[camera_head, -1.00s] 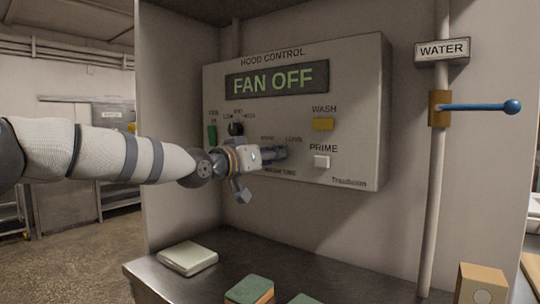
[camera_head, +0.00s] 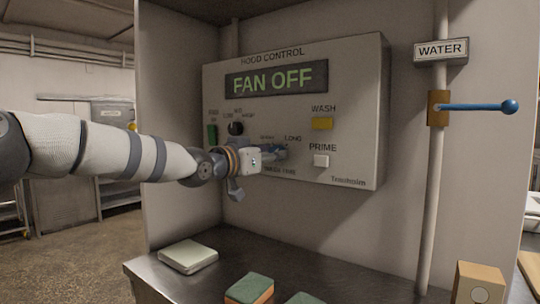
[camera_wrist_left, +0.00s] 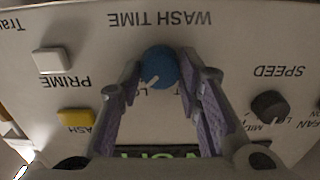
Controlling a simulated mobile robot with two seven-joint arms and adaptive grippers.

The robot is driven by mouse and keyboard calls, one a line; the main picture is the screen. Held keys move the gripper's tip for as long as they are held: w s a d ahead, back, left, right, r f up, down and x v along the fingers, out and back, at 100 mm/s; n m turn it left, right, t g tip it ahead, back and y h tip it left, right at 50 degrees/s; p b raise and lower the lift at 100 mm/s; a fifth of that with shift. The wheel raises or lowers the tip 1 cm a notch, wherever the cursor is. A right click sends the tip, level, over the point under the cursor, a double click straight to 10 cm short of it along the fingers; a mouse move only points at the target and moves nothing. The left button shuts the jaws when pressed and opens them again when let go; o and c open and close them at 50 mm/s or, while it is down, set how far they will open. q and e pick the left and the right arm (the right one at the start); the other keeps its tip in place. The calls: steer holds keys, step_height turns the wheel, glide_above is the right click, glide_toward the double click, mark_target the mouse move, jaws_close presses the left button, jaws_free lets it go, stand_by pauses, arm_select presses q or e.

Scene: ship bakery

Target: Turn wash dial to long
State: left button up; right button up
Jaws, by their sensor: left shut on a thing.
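The hood control panel (camera_head: 350,110) is on the wall, with a blue wash time dial (camera_wrist_left: 160,66) at its lower middle. In the left wrist view the panel appears upside down, and the dial's white pointer line slants down and left in the picture. My left gripper (camera_head: 277,152) is at the dial; in the left wrist view its two fingers (camera_wrist_left: 158,84) are shut on the dial from either side. The LONG label (camera_head: 293,139) is right of and above the dial; lettering beside the dial is partly hidden by a finger. My right gripper is in no view.
The display (camera_head: 272,79) reads FAN OFF. Close to the dial are the black speed knob (camera_head: 236,128), yellow wash button (camera_head: 322,124) and white prime button (camera_head: 321,161). A blue-handled water valve (camera_head: 480,106) is at right. Sponges (camera_head: 249,289) lie on the counter (camera_head: 225,262) below.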

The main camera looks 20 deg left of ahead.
arm_select(q)
steer(key=o, duration=1.1)
steer(key=shift+o, duration=0.2)
steer(key=v, duration=1.2)
